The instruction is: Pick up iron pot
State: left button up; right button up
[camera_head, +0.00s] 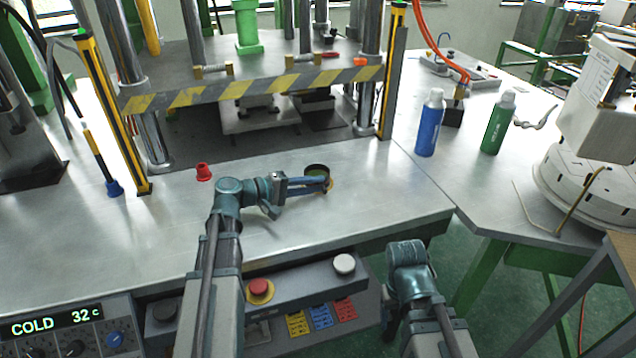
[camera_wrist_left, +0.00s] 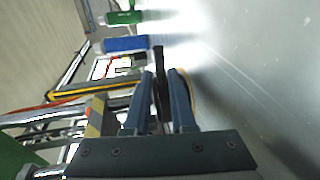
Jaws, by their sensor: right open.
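The iron pot (camera_head: 317,168) is a small dark round vessel on the metal bench in the head view, with a yellowish edge at its right side. My left gripper (camera_head: 326,184) reaches it from the left, its fingers across the near part of the pot. In the left wrist view my left gripper (camera_wrist_left: 161,74) has a dark upright strip, probably the pot's wall, between its two fingers. I cannot tell if the fingers press on it. The pot's lower part is hidden. My right arm ends at the lower middle right of the head view, and its fingers do not show.
A press with a yellow-black striped bar (camera_head: 250,88) stands behind the pot. A small red cap (camera_head: 203,171) lies to the left. A blue bottle (camera_head: 430,125) and a green bottle (camera_head: 497,124) stand on the right. A control panel (camera_head: 290,283) fronts the bench.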

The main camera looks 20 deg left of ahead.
aim_at(331, 192)
pick_arm(q)
jog(key=shift+w+d, duration=0.15)
jog(key=shift+d, duration=0.05)
jog(key=b+x, duration=0.1)
jog(key=x, duration=0.4)
jog(key=shift+d+f, duration=0.15)
jog(key=shift+c, duration=0.2)
grip_shut()
dwell(1.0)
